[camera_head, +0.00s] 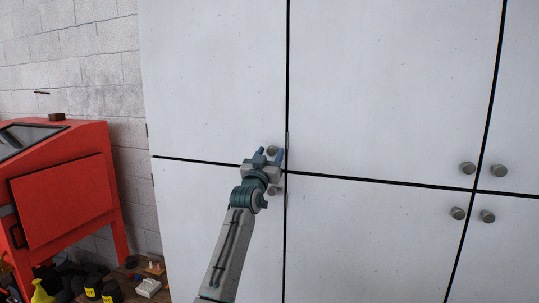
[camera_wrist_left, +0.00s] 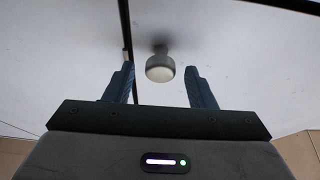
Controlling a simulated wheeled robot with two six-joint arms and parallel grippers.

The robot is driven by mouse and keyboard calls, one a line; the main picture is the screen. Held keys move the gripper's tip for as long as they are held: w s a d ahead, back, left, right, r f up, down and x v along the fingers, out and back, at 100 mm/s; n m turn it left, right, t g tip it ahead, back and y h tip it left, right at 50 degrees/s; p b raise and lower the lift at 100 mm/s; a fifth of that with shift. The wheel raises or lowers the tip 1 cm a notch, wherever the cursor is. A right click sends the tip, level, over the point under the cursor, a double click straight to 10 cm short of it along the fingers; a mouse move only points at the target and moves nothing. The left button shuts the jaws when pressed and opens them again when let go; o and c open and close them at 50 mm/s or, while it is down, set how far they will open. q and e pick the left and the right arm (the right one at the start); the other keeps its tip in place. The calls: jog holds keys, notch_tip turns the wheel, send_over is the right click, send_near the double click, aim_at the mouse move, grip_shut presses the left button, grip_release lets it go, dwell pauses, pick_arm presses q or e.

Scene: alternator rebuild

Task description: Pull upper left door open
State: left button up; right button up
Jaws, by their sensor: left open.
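The upper left door (camera_head: 212,75) is a flat white panel of a tall cabinet, and it looks closed. Its round grey knob (camera_head: 272,150) sits near its lower right corner. My left gripper (camera_head: 270,154) is at this knob, with its two blue fingers open, one on each side. In the left wrist view, the knob (camera_wrist_left: 160,68) stands between and slightly beyond the open fingertips (camera_wrist_left: 160,72), with a gap on both sides. It does not look touched. My right gripper is not in view.
The lower left door's knob (camera_head: 272,191) is just below, partly behind my left wrist. More white doors with knobs (camera_head: 467,169) fill the right. A red cabinet (camera_head: 62,190) stands at the left by a block wall. Small items, including a yellow bottle (camera_head: 41,292), lie at lower left.

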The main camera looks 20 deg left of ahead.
pick_arm(q)
jog(key=shift+c, duration=0.2)
grip_shut()
